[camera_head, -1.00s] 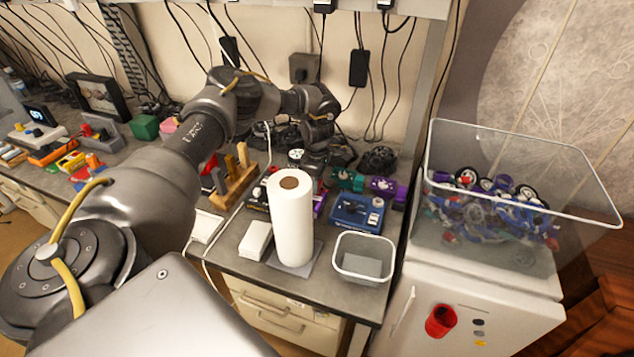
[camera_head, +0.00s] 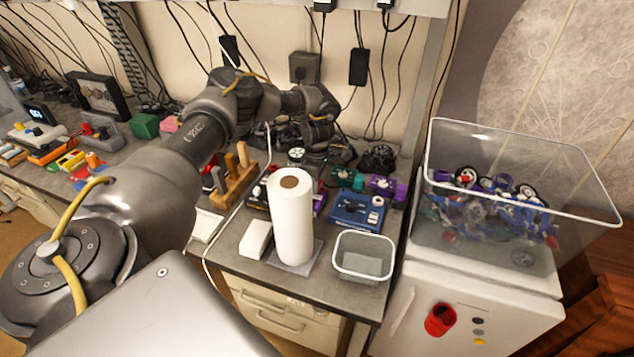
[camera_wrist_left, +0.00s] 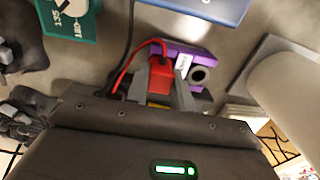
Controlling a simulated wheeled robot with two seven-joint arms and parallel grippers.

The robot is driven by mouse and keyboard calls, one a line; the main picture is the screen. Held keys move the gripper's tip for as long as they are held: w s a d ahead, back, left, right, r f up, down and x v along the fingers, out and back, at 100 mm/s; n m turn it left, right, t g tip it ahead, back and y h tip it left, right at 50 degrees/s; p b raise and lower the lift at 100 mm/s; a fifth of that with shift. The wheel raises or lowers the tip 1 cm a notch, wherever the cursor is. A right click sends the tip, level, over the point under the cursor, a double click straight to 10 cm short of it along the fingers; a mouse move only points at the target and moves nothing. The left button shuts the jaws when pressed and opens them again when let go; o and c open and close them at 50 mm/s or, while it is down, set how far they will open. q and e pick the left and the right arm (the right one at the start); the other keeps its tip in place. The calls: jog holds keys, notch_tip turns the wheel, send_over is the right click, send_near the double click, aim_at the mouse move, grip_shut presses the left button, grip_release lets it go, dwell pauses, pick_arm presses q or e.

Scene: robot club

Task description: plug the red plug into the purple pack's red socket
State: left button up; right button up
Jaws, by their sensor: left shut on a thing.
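My left gripper (camera_wrist_left: 160,88) is shut on the red plug (camera_wrist_left: 160,74) in the left wrist view. A red cable loops off the plug to the left. The purple pack (camera_wrist_left: 203,59) lies just beyond the fingers, with a white label and a round dark opening on its near side. The plug overlaps the pack's left part; I cannot tell whether it is in a socket, and the red socket is hidden. In the head view a strip of the pack (camera_head: 319,204) shows beside the paper roll, and the left gripper is mostly hidden behind my wrist.
A white paper roll (camera_head: 292,225) stands close to the pack. A blue box (camera_head: 357,213), a green device (camera_head: 345,178) and another purple device (camera_head: 388,187) lie to the right. A grey bin (camera_head: 363,257) stands at the front edge. A dark cable (camera_wrist_left: 128,60) runs beside the gripper.

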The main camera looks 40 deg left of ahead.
pick_arm(q)
jog(key=o, duration=1)
jog(key=shift+f, duration=0.1)
jog(key=shift+r, duration=0.5)
notch_tip(320, 180, up, 9)
jog(key=b, duration=0.3)
jog(key=shift+f, duration=0.15)
jog(key=shift+r, duration=0.55)
